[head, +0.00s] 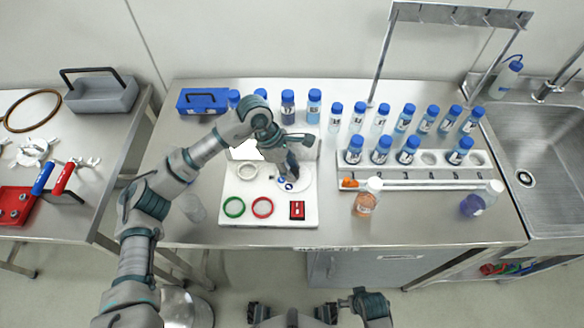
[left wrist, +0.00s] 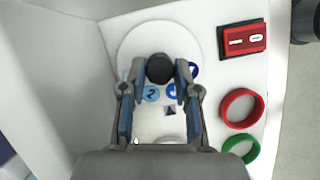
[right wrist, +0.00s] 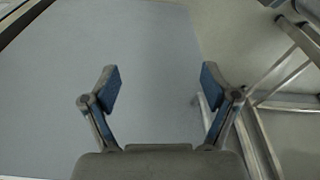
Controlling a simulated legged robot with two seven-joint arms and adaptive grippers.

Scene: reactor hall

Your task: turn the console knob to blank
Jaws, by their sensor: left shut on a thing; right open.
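The white console (head: 240,214) stands on the steel bench, left of its middle. Its black knob (left wrist: 160,68) sits on a round white dial with blue number marks (left wrist: 152,94). My left gripper (left wrist: 158,80) is over the dial from above, its two fingers shut on the knob. In the head view my left gripper (head: 290,172) hides most of the knob. The knob's pointer and some of the dial marks are hidden, so the setting cannot be read. My right gripper (right wrist: 160,90) is open and empty, low in front of the bench.
The console also carries a green ring (head: 234,207), a red ring (head: 262,207) and a red switch (head: 297,209). Several blue-capped bottles and a rack (head: 420,172) stand to the right. An orange-filled bottle (head: 366,200) is near the bench's front edge.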

